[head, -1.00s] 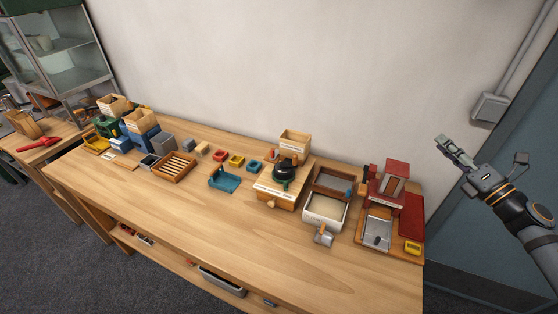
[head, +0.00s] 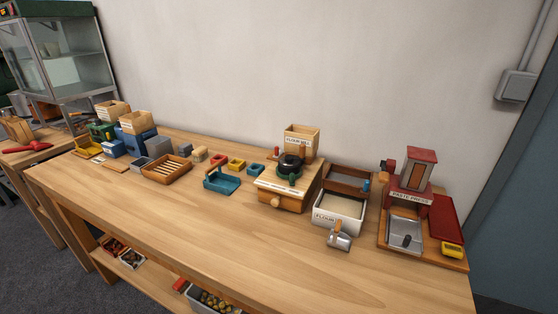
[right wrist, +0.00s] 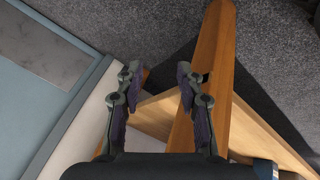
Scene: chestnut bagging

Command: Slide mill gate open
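The flour mill (head: 284,187) stands on the table right of centre in the head view. It has a wooden body with a round wooden knob at the front, a black and green round top, and a light wooden hopper (head: 301,142) labelled FLOUR MILL behind. I cannot make out which part is its gate. My right gripper (right wrist: 156,76) shows only in the right wrist view. Its fingers are spread apart with nothing between them, over a wooden table edge and the grey floor. My left gripper is not in view.
A flour bin (head: 338,212) with a metal scoop (head: 339,238) stands right of the mill, then a red paste press (head: 413,180). A teal holder (head: 221,180) and small coloured trays lie left. The front middle of the table (head: 190,225) is clear.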

